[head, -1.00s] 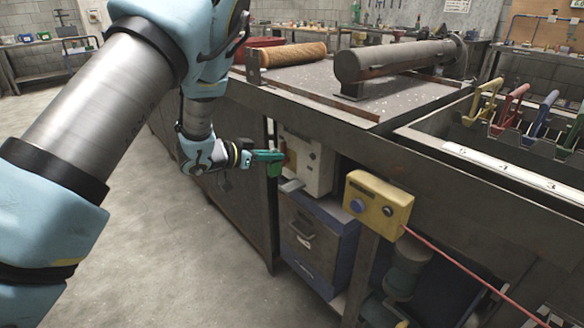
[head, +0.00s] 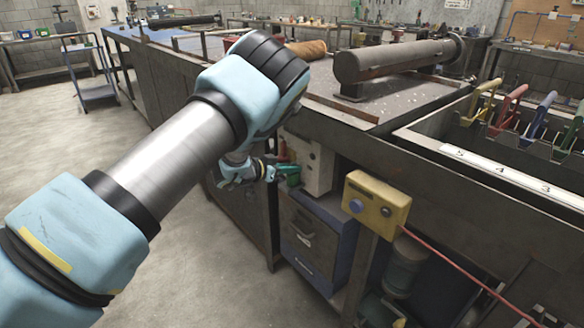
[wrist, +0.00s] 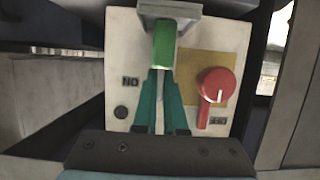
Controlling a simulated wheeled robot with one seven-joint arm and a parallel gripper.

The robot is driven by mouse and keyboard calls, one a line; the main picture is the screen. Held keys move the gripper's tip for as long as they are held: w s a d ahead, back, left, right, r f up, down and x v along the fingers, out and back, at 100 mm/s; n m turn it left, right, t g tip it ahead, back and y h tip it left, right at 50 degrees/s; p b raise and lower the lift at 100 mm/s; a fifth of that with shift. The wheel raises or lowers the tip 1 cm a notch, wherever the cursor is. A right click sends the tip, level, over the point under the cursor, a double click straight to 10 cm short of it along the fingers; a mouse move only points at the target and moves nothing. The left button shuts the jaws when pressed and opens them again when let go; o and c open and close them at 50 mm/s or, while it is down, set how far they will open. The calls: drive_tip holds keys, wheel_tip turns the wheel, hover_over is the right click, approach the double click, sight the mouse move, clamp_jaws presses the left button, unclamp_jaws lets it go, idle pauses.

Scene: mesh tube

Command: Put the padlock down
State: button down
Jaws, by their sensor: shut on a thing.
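My gripper (head: 279,171) is shut on a green padlock (head: 293,179) in front of the pale switch box (head: 318,168). In the wrist view the teal fingers (wrist: 164,98) close on the padlock (wrist: 163,48), whose green body lies by a small grey ledge (wrist: 169,9) on the box. I cannot tell whether the padlock touches the ledge. The shackle is not clearly seen. The wrist picture appears upside down relative to the head view.
A red rotary handle (wrist: 213,86) sits on the box close beside the fingers. A yellow button box (head: 376,205) with a red cable stands to the right. A drawer cabinet (head: 309,244) is below. The bench (head: 370,105) overhangs the box.

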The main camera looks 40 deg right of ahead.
drive_tip(key=c, duration=1.4)
unclamp_jaws()
drive_tip(key=shift+f, duration=0.15)
drive_tip(key=shift+c, duration=0.2)
drive_tip(key=o, duration=0.5)
drive_tip(key=shift+c, duration=0.2)
drive_tip(key=shift+r, duration=0.2)
drive_tip(key=b+v, duration=0.1)
drive_tip(key=v, duration=1.1)
